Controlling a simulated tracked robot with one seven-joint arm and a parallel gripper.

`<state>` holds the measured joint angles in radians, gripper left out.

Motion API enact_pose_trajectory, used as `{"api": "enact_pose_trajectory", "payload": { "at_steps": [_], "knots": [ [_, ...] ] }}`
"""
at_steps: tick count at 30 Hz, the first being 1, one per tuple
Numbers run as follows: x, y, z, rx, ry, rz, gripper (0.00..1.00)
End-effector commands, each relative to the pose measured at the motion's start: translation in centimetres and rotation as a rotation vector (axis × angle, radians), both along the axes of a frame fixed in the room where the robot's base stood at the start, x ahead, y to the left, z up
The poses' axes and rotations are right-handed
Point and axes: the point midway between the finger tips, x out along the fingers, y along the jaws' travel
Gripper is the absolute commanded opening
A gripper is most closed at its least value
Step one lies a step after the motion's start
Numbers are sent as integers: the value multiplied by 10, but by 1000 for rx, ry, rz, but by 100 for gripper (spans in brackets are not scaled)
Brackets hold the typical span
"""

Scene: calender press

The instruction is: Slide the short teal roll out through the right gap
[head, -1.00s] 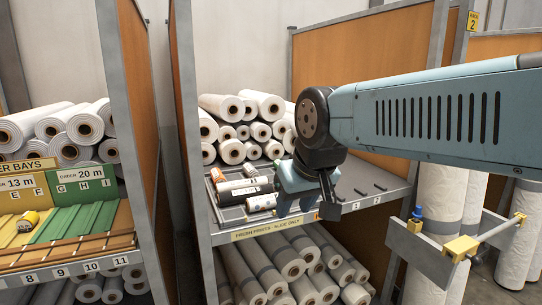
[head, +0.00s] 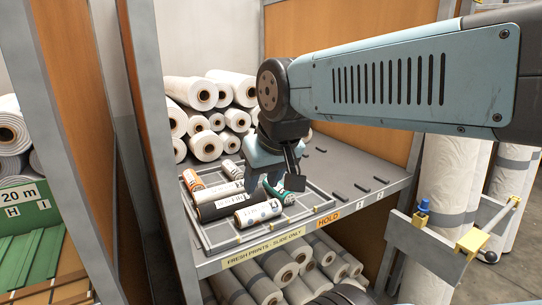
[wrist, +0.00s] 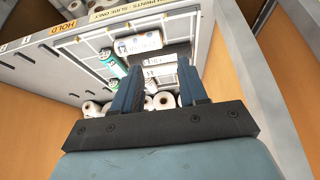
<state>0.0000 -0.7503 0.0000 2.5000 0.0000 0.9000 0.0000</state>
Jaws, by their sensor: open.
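The short teal roll (head: 274,190) lies in the shallow framed tray (head: 316,208) on the shelf, at the right end of a group of small rolls. My gripper partly covers it in the head view. In the wrist view the teal roll (wrist: 111,65) shows left of the left finger, outside the jaws. My gripper (head: 262,190) is open and hangs over the tray, close behind the teal roll. In the wrist view the open fingers (wrist: 160,70) have other rolls beyond them and hold nothing. I cannot tell whether a finger touches a roll. The tray's right part looks bare.
A white printed roll (head: 258,213), a black roll (head: 220,207) and an orange-ended roll (head: 193,180) lie left of the teal one. Stacked white rolls (head: 207,145) stand behind. A HOLD label (head: 328,220) marks the shelf front. Dark pegs (head: 362,192) dot the shelf at right.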

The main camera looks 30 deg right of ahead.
Motion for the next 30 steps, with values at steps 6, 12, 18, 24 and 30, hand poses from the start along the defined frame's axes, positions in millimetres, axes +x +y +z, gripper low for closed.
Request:
{"api": "enact_pose_trajectory", "payload": {
  "at_steps": [6, 12, 18, 24, 30],
  "knots": [
    [0, 0, 0, 0, 0, 0, 48],
    [18, -6, 1, -10, 17, -2, 67],
    [67, -28, -4, -29, 55, 8, 85],
    [119, -67, -19, -31, 86, 21, 85],
    [164, -119, -42, -20, 103, 28, 85]
  ]
}}
